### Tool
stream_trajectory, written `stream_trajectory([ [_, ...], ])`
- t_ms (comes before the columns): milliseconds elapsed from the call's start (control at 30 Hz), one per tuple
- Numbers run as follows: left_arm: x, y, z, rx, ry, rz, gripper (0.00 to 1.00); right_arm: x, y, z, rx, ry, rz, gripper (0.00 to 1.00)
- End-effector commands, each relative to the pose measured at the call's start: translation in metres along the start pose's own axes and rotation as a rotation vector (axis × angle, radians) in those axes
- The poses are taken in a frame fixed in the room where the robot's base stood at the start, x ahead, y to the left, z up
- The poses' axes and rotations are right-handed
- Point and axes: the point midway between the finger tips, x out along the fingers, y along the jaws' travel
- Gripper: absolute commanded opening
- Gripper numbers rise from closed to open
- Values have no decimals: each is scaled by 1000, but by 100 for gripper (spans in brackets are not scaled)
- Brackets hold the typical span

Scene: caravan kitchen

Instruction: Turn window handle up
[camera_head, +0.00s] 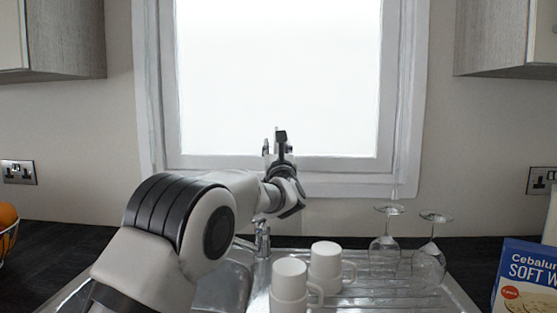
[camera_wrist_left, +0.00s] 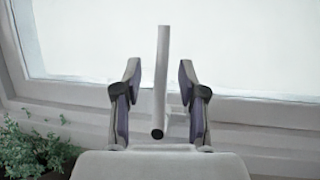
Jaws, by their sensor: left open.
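The window handle (camera_wrist_left: 162,80) is a pale grey bar in the left wrist view. It appears upright in that picture, with a dark round end at its lower tip and a mount to its right. My left gripper (camera_wrist_left: 158,68) is open, with one finger on each side of the handle and visible gaps between. In the head view my left gripper (camera_head: 275,150) is in front of the bottom of the window frame (camera_head: 340,164). It largely hides the handle there.
Two white mugs (camera_head: 290,280) and two upside-down glasses (camera_head: 430,262) stand on the sink drainer (camera_head: 365,292). A tap (camera_head: 262,240) is below my left wrist. A blue box (camera_head: 528,280) is at right. A green plant (camera_wrist_left: 35,150) shows at lower left in the wrist view.

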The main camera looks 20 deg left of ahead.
Motion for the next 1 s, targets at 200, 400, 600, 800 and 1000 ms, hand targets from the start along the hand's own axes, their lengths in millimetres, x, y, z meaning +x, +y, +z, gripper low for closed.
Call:
stream_trajectory([
  [200, -55, 0, 2, 2, 0, -2, 41, 0, 0, 0, 0, 0, 0, 0],
  [400, -90, 0, 2, 1, -2, -1, 41, 0, 0, 0, 0, 0, 0, 0],
  [600, -96, 1, 1, -2, -2, 1, 41, 0, 0, 0, 0, 0, 0, 0],
  [800, -95, 1, 1, -1, -2, 1, 41, 0, 0, 0, 0, 0, 0, 0],
  [1000, -91, 1, 11, -2, -3, 1, 41, -10, 0, 0, 0, 0, 0, 0],
])
